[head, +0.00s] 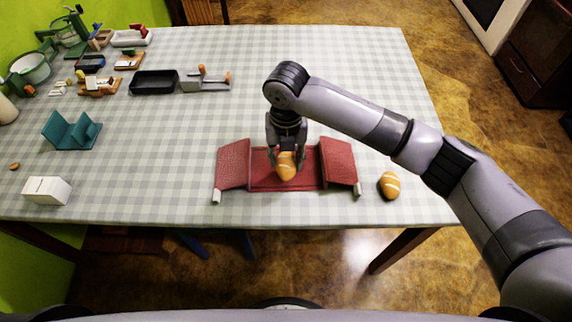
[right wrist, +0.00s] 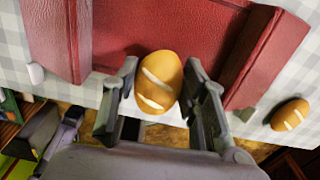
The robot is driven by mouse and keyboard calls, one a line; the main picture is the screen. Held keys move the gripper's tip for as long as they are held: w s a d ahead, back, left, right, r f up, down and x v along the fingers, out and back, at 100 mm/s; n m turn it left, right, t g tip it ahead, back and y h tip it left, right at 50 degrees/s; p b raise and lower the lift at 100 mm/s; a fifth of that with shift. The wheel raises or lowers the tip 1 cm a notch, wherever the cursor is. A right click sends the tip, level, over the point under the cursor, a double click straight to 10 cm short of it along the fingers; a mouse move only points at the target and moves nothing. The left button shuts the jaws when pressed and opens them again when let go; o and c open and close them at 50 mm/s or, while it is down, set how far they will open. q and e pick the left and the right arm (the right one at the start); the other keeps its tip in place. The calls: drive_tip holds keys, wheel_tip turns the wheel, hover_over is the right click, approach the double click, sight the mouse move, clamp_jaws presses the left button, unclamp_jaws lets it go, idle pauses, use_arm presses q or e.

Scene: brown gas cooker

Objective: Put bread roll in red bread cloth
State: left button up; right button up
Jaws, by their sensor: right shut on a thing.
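The red bread cloth (head: 260,181) lies near the front edge of the table, with a raised red flap on its left and right sides. A golden bread roll (head: 287,167) with pale stripes is in my right gripper (head: 286,155), over the middle of the cloth. In the right wrist view the roll (right wrist: 159,82) sits between the two fingers of the gripper (right wrist: 160,95), which is shut on it. I cannot tell whether the roll touches the cloth. A second striped roll (head: 389,185) lies on the table to the right of the cloth. My left gripper is out of view.
The table (head: 330,70) has a checked cover and is clear behind the red cloth. A white box (head: 46,190) and a teal holder (head: 71,131) stand on the left. A black tray (head: 153,82), a grey tool (head: 206,80) and several kitchen items fill the back left.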

sight(286, 167)
wheel_tip(286, 167, down, 4)
drive_tip(key=shift+r, duration=0.15)
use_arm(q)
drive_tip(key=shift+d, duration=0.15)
use_arm(e)
drive_tip(key=shift+f, duration=0.2)
drive_tip(key=o, duration=1.1)
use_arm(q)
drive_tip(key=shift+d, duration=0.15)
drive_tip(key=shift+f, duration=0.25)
use_arm(e)
wheel_tip(286, 167, up, 12)
drive_tip(key=shift+r, duration=0.1)
